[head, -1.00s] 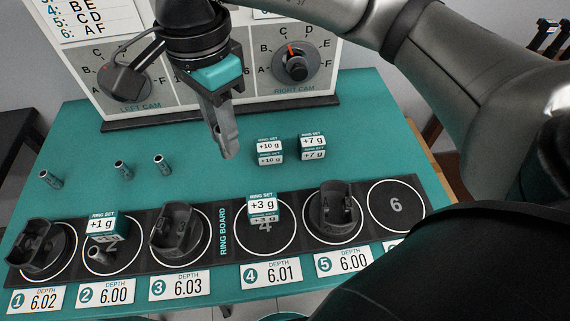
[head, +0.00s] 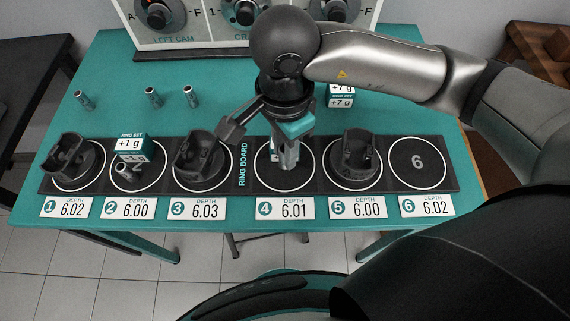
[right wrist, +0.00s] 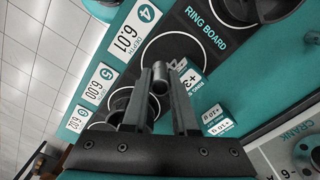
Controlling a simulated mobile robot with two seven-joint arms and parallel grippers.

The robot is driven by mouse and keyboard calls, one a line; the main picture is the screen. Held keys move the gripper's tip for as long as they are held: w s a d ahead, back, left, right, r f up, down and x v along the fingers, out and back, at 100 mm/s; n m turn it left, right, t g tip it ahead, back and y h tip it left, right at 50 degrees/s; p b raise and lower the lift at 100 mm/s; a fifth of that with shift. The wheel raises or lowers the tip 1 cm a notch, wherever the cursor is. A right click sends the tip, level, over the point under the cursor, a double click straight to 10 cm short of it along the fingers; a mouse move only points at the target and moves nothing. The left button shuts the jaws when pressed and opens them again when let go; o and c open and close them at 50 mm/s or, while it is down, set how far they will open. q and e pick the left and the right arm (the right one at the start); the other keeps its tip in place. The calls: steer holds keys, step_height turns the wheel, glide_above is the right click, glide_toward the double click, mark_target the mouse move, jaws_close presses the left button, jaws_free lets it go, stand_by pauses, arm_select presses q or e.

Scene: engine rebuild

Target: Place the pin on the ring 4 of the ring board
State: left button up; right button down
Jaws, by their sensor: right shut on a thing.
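My right gripper (head: 290,140) points down over ring 4 (head: 308,180) of the ring board (head: 240,185). It is shut on the grey metal pin (head: 289,160), whose lower end is over the ring 4 circle. In the right wrist view, the pin (right wrist: 160,78) shows between the two fingertips, with the ring 4 circle (right wrist: 172,40) beyond it. I cannot tell if the pin touches the board. A "+3 g" ring set block (right wrist: 190,78) stands on ring 4 beside the pin; in the head view the gripper mostly hides it. My left gripper is out of view.
Dark pistons stand on rings 1 (head: 70,155), 3 (head: 200,155) and 5 (head: 356,155). Ring 2 holds a "+1 g" block (head: 131,147) and a pin (head: 127,170). Ring 6 (head: 417,175) is bare.

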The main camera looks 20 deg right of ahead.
steer(key=shift+f+b, duration=0.35)
steer(key=shift+f, duration=2.45)
steer(key=shift+f, duration=0.1)
steer(key=shift+f, duration=0.15)
steer(key=c, duration=0.7)
jaws_free()
steer(key=shift+r, duration=0.2)
steer(key=shift+r, duration=0.3)
step_height(320, 180, up, 12)
steer(key=shift+f+p, duration=0.2)
steer(key=shift+p, duration=0.75)
